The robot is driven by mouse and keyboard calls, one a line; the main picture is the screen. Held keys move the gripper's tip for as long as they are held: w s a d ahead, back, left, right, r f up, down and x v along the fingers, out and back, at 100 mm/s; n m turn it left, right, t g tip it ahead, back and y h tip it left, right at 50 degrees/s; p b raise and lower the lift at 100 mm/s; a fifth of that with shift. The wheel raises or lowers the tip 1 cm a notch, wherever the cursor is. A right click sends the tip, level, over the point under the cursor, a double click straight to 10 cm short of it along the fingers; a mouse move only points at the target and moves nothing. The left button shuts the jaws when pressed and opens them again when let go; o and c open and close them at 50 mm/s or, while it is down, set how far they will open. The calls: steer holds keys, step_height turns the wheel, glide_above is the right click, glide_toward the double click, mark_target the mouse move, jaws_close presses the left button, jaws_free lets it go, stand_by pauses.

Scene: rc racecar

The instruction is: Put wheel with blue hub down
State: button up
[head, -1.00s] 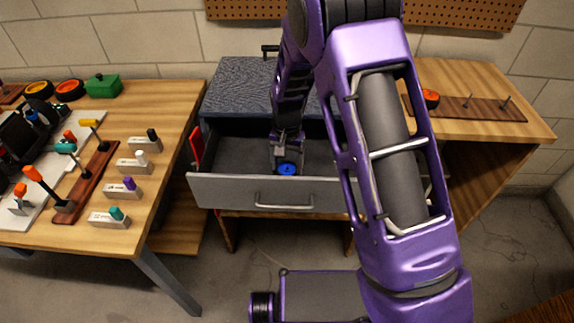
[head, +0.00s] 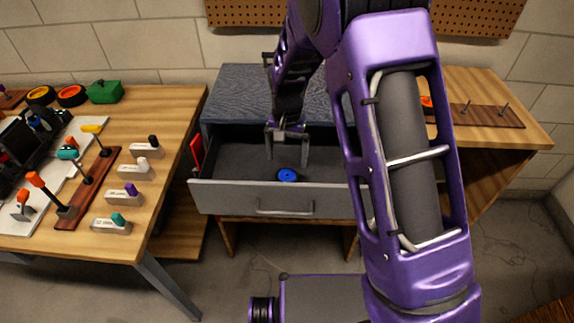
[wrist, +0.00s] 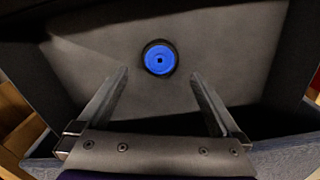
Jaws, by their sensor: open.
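The wheel with the blue hub (head: 287,175) lies on the floor of the open drawer, hub facing up, near the drawer's front panel. It also shows in the wrist view (wrist: 160,59), with its dark tyre around the blue hub. My gripper (head: 288,155) is open and empty, above and a little behind the wheel. In the wrist view the two fingers (wrist: 160,80) are spread wide, with the wheel just beyond their tips and apart from them. The drawer (head: 235,196) is pulled out of the blue-grey cabinet.
The left table (head: 165,105) holds a white tray with car parts, a tool rack, several labelled blocks, two wheels with yellow and orange hubs (head: 72,95) and a green box (head: 104,90). A right table (head: 500,85) carries a peg board (head: 490,115). A red part (head: 197,150) stands at the drawer's left side.

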steer(key=shift+r, duration=2.75)
